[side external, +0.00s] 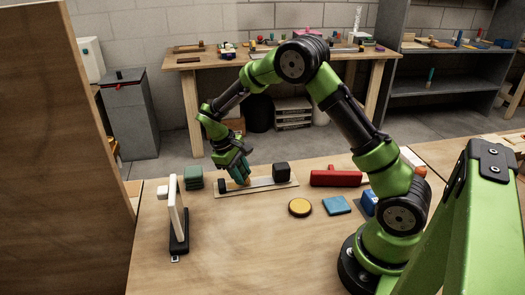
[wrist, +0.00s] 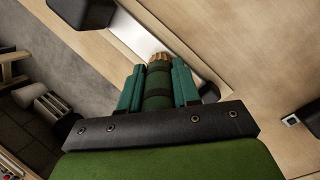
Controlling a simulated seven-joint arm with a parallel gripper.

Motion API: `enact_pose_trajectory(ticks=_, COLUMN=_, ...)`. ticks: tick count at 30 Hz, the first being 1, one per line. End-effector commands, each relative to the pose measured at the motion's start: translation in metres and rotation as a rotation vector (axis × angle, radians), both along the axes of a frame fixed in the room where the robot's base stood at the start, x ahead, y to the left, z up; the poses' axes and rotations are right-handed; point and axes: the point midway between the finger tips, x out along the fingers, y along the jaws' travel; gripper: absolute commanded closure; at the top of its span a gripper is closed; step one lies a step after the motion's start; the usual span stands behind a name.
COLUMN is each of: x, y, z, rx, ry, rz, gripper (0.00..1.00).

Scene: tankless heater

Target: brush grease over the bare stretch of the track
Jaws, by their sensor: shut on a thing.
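The track (side external: 262,184) is a narrow strip on a pale wooden board, lying on the bench. A black block (side external: 282,171) sits on its right part, and a dark block at its left end is partly hidden by my gripper. In the wrist view the track shows as a pale, shiny strip (wrist: 146,38). My gripper (side external: 240,173) points down over the left half of the track. Its teal fingers (wrist: 157,88) are shut on a green-handled brush (wrist: 158,90) with short tan bristles. The bristles are at or just above the strip; I cannot tell whether they touch.
A yellow-topped round tin (side external: 300,207), a blue pad (side external: 336,205) and a red tool (side external: 336,178) lie right of the track. The bench front is clear.

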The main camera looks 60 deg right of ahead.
Motion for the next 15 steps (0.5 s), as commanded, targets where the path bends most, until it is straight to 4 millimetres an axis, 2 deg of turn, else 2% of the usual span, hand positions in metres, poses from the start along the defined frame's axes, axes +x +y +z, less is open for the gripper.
enact_pose_trajectory(ticks=15, x=-0.034, y=-0.034, z=0.0, rx=0.0, ry=0.001, rz=-0.004, gripper=0.99)
